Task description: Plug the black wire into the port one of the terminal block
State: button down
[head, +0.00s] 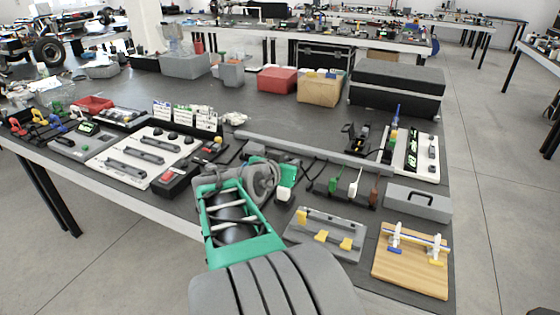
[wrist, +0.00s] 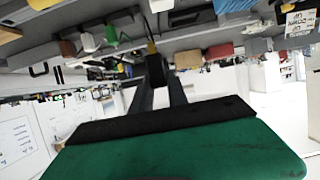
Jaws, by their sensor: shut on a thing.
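My gripper (wrist: 156,82) is shut on a small black piece, which I take to be the end of the black wire (wrist: 154,68). It is held between the two dark fingers in the wrist view, which looks upside down. In the head view my green and grey arm hides most of the grip. A dark block (head: 322,189) beside my wrist holds a green plug (head: 334,186), a white plug (head: 354,184) and a brown plug (head: 374,191) in a row. I cannot tell for sure which part is the terminal block or port one.
A grey plate with yellow clips (head: 326,236) and a wooden board (head: 410,262) lie near the front edge. A grey box with a handle (head: 417,203) is at right. A white panel (head: 428,148) stands behind it. White-and-grey boards (head: 135,158) fill the left.

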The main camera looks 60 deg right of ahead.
jog(key=s+f+b, duration=0.2)
jog(key=s, duration=0.5)
jog(key=shift+a, duration=0.15)
jog(key=shift+f+b, duration=0.15)
jog(key=shift+b, duration=0.3)
notch_tip(320, 180, down, 5)
jog(key=b, duration=0.4)
jog(key=shift+r+b, duration=0.2)
jog(key=shift+b, duration=0.1)
jog(key=shift+b, duration=0.7)
dwell(1.2)
jog(key=shift+f+b, duration=0.4)
jog(key=shift+b, duration=0.05)
jog(key=shift+f+b, duration=0.85)
jog(key=shift+f, duration=0.1)
